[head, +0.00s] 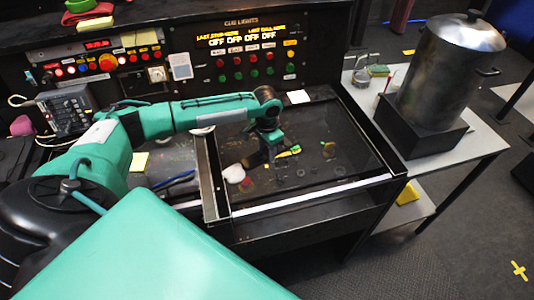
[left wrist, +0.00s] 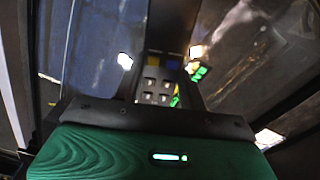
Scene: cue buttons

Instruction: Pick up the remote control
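In the head view the remote is largely lost in the dark area by the gripper. My right gripper is not in view.
The tray (head: 310,196) has raised rims and holds small items, including a green-yellow object (head: 288,151) and a white round object (head: 234,173). A button panel (head: 245,65) stands behind.

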